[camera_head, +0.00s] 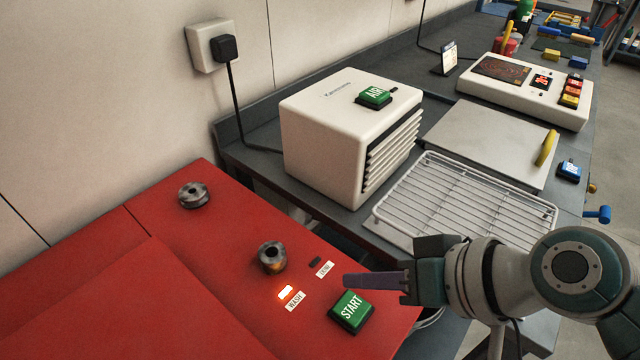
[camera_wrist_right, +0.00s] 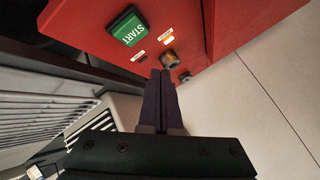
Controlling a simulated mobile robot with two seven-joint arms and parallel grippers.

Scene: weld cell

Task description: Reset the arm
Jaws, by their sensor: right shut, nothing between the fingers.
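My right gripper (camera_head: 348,281) comes in from the right in the head view, its purple fingers pointing left over the red cabinet top. The fingers are closed together and empty. In the right wrist view the fingertips (camera_wrist_right: 160,74) show together in front of the red panel. The green START button (camera_head: 351,311) lies just below the fingers in the head view, and it shows at the upper left in the wrist view (camera_wrist_right: 128,26). I cannot tell any contact. My left gripper is outside both views.
The red cabinet (camera_head: 120,310) carries two metal knobs (camera_head: 272,257) and a lit lamp by the WASH label (camera_head: 295,301). A white box with a green AIR button (camera_head: 374,96) stands behind. A wire rack (camera_head: 470,200) lies close behind my right wrist. A control panel (camera_head: 525,88) sits farther back.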

